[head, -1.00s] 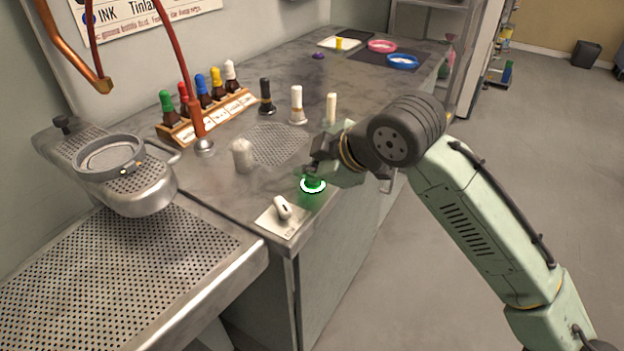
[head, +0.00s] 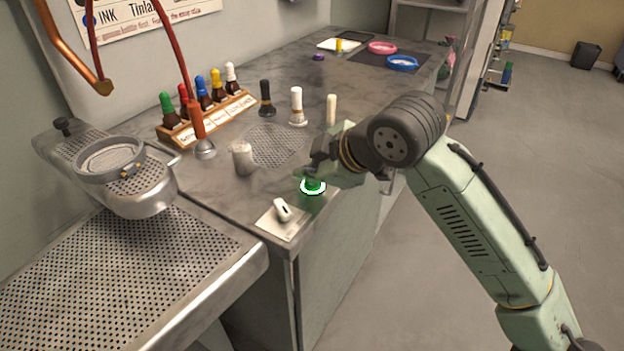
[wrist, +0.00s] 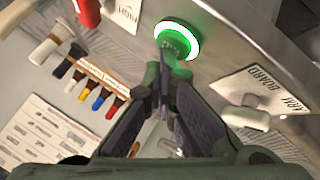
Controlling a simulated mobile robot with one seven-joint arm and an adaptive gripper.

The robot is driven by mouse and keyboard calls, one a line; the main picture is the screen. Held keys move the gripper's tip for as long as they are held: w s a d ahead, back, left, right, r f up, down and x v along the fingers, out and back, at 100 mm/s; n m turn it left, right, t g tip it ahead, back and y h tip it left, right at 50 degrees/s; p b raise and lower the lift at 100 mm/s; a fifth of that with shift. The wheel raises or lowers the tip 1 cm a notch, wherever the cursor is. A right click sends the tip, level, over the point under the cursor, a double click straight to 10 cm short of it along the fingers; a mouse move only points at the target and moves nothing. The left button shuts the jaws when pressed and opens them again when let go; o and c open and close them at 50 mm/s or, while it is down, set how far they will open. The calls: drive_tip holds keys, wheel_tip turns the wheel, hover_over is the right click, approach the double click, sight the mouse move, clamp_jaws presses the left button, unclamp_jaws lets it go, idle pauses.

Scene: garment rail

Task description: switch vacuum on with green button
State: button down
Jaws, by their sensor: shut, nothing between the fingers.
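The green button (head: 313,187) with its bright glowing ring sits on the grey worktop near its front edge in the head view. It also shows at the top of the wrist view (wrist: 177,40), with the ring lit white and green. My gripper (head: 312,172) is shut and empty. Its fingertips are right at the button in the head view and hide part of it. In the wrist view the fingertips (wrist: 168,68) point at the button's green face and overlap its lower edge. I cannot tell whether they press it.
A white lever switch (head: 282,208) on a plate stands nearer the worktop corner. A perforated board (head: 110,285) with a round clamp (head: 110,158) is at left. A rack of coloured bottles (head: 208,118) and several upright stamps stand behind. Open floor lies at right.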

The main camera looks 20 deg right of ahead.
sight(310, 185)
drive_tip(key=shift+r+p, duration=2.2)
drive_tip(key=shift+r, duration=0.8)
